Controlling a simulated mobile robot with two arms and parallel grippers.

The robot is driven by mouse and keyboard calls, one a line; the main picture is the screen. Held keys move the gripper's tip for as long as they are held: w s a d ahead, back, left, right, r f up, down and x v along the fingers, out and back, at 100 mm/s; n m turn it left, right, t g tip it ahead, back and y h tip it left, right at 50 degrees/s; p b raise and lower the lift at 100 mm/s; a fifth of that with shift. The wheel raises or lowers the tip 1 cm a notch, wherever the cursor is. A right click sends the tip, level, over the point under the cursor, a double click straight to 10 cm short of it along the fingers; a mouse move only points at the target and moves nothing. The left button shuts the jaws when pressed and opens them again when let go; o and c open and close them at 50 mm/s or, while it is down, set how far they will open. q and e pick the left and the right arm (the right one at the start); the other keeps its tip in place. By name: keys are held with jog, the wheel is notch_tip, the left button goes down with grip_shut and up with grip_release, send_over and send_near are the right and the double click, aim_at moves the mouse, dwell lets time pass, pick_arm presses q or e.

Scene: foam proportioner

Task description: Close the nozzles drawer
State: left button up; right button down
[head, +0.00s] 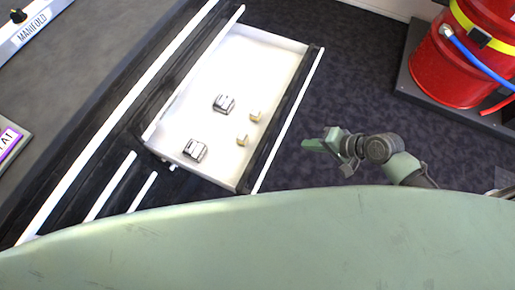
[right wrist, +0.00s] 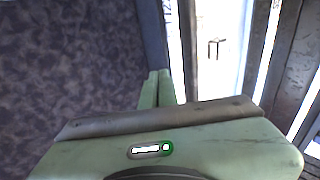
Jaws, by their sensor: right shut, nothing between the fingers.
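The open drawer (head: 262,58) stands out from the dark cabinet in the head view. It has a white floor and a dark front with a white edge strip. Two metal fittings (head: 224,103) and two small brass-coloured pieces (head: 242,140) lie in it. My right gripper (head: 308,145) is shut and empty, to the right of the drawer front and apart from it in the head view. In the right wrist view its fingers (right wrist: 157,88) point toward the drawer's dark front panel (right wrist: 152,35). I cannot tell whether they touch it. My left gripper is not in view.
A red drum (head: 462,60) with a yellow band and blue hose stands on a dark base at the upper right. Dark carpet (head: 340,90) lies clear between drum and drawer. The cabinet top (head: 70,75) with a manifold label is at the left.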

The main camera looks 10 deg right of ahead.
aim_at(265, 144)
jog(key=a+r+y, duration=0.1)
jog(key=a+r, duration=0.2)
jog(key=a, duration=0.2)
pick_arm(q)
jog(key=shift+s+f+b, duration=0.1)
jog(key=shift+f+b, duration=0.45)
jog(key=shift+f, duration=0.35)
pick_arm(e)
jog(key=shift+g, duration=0.3)
jog(key=x, duration=0.8)
jog(key=shift+a+f, duration=0.25)
jog(key=shift+a, duration=0.1)
